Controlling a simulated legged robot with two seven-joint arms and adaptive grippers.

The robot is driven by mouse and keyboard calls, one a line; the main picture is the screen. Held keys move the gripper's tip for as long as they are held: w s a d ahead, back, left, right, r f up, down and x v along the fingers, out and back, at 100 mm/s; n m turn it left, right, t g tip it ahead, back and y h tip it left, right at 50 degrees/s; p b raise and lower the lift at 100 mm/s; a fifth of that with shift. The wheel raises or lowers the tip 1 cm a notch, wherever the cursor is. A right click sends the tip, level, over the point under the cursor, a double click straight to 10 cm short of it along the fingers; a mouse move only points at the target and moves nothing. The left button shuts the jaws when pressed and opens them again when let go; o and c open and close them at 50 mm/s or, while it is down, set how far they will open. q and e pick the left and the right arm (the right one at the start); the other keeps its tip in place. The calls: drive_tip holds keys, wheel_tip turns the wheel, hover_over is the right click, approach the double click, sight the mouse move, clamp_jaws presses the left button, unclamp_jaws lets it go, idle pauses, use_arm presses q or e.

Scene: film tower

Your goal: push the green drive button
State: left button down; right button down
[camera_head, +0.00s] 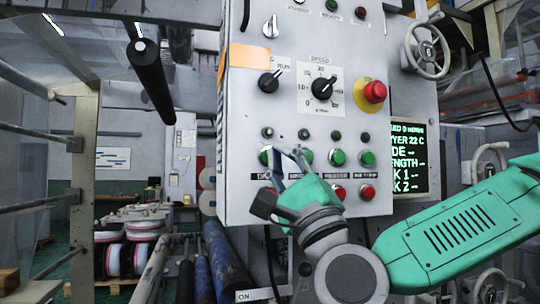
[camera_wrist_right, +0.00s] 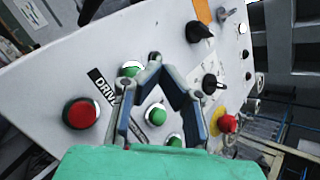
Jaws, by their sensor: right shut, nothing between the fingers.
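The green drive button (camera_head: 265,155) is the leftmost of the row of green buttons on the grey control panel (camera_head: 240,120). It sits above the black drive label, which is partly covered by my right gripper. In the right wrist view the same button (camera_wrist_right: 131,69) shows beside the DRIVE label (camera_wrist_right: 101,84). My right gripper (camera_head: 285,153) is shut and empty, in front of the panel just right of the button. In the wrist view its fingertips (camera_wrist_right: 154,60) are close beside the button; I cannot tell whether they touch anything. My left gripper is not in view.
Other green buttons (camera_head: 337,157) continue to the right, with red buttons (camera_head: 367,192) below. A red emergency button (camera_head: 375,91) and black knobs (camera_head: 322,88) sit higher up. A display screen (camera_head: 408,165) and a handwheel (camera_head: 428,50) are at the right.

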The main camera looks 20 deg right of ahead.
drive_tip(key=shift+w, duration=0.75)
drive_tip(key=shift+w, duration=0.15)
idle(0.8)
drive_tip(key=shift+w, duration=0.25)
drive_tip(key=shift+w+a+b, duration=0.1)
drive_tip(key=shift+w+b, duration=0.3)
idle(0.7)
drive_tip(key=shift+s, duration=0.15)
idle(0.3)
drive_tip(key=shift+s+b, duration=0.45)
drive_tip(key=shift+s, duration=0.3)
